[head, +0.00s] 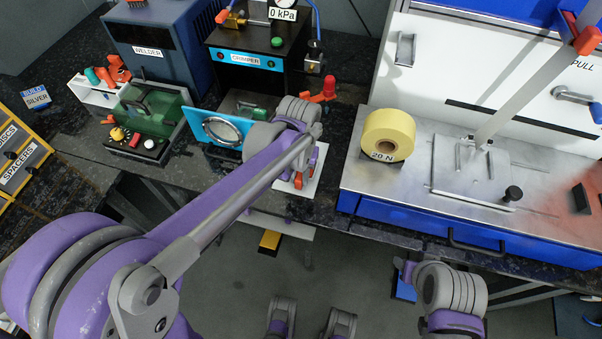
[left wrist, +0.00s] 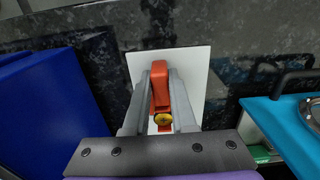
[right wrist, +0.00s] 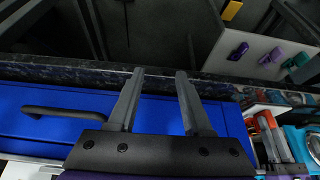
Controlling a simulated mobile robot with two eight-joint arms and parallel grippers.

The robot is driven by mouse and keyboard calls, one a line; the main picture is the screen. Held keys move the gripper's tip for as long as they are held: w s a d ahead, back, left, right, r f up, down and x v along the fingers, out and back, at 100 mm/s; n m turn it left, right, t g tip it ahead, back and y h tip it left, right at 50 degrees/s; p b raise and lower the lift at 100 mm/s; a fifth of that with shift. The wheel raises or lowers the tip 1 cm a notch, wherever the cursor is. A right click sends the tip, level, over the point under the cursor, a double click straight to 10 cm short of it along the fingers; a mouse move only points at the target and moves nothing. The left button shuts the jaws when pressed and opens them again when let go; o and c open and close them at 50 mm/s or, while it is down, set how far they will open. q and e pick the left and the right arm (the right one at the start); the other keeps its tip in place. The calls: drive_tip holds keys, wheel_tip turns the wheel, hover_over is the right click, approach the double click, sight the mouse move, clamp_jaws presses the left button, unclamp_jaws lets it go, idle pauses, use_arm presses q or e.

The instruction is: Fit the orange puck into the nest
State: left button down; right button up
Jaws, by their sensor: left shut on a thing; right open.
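My left gripper (left wrist: 160,78) is shut on an orange piece (left wrist: 160,90) in the left wrist view. The piece looks tall from here, with a small yellow disc (left wrist: 163,119) near its base. A white plate (left wrist: 188,62) lies just behind it; I cannot tell whether they touch. In the head view, orange shows at the white plate (head: 312,188), mostly hidden by my left arm. I cannot tell whether this piece is the puck, and I cannot pick out the nest for sure. My right gripper (right wrist: 160,76) is open and empty in front of the blue drawer front (right wrist: 60,105).
The crimper (head: 262,50), with a teal panel and round window (head: 222,130), stands behind my left arm. The green-boxed unit (head: 150,110) is left of it. A yellow roll marked 20 N (head: 375,128) sits on the metal bench top (head: 360,190) at right.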

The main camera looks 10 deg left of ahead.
sight(300, 177)
use_arm(q)
wheel_tip(300, 177, up, 10)
drive_tip(key=shift+r+p, duration=0.1)
drive_tip(key=shift+p, duration=0.7)
wheel_tip(300, 177, up, 4)
drive_tip(key=p, duration=0.2)
drive_tip(key=shift+p, duration=0.4)
drive_tip(key=shift+f, duration=0.25)
idle(0.4)
